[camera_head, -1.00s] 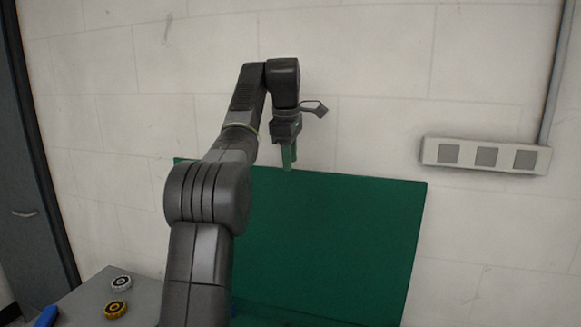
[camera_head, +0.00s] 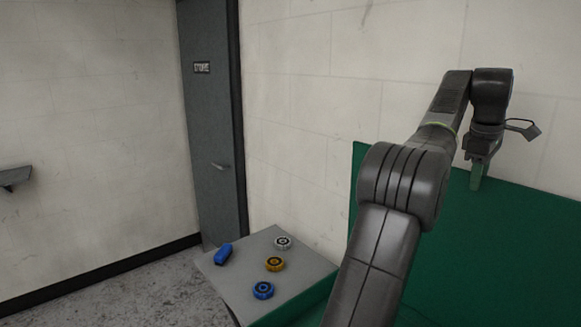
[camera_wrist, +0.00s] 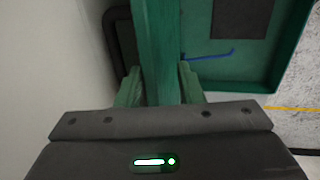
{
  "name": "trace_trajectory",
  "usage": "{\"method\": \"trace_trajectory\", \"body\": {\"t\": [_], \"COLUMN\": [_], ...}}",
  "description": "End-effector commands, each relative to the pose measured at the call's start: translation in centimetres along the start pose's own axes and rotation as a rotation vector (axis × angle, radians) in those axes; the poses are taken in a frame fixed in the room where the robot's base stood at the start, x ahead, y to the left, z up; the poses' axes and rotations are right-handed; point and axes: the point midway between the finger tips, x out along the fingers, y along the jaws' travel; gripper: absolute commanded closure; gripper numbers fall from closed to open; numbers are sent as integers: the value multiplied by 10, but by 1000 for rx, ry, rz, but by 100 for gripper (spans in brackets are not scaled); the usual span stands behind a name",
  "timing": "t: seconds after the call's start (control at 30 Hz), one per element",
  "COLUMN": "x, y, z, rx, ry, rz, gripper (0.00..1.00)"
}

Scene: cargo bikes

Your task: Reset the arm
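My gripper (camera_head: 478,178) hangs from my arm at the right of the head view, pointing down near the top of a green panel (camera_head: 500,240). In the wrist view, my gripper's two greenish fingers (camera_wrist: 160,88) stand apart. A green upright strip (camera_wrist: 160,40) shows between them; I cannot tell whether it touches them or lies further below. No held object is clear in either view.
A grey table (camera_head: 240,285) at lower centre bears a blue object (camera_head: 223,254), a silver disc (camera_head: 283,242), a yellow disc (camera_head: 274,264) and a blue disc (camera_head: 263,290). A grey door (camera_head: 212,150) stands behind. Floor at lower left is clear.

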Motion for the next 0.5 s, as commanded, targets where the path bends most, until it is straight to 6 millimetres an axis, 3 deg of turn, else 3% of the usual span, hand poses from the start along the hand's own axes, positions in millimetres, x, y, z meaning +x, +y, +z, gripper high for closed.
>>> {"method": "trace_trajectory", "body": {"t": [0.23,0.5], "x": [25,27], "y": [-1,-3], "z": [0,0], "rx": [0,0], "ry": [0,0], "rz": [0,3], "gripper": [66,66]}}
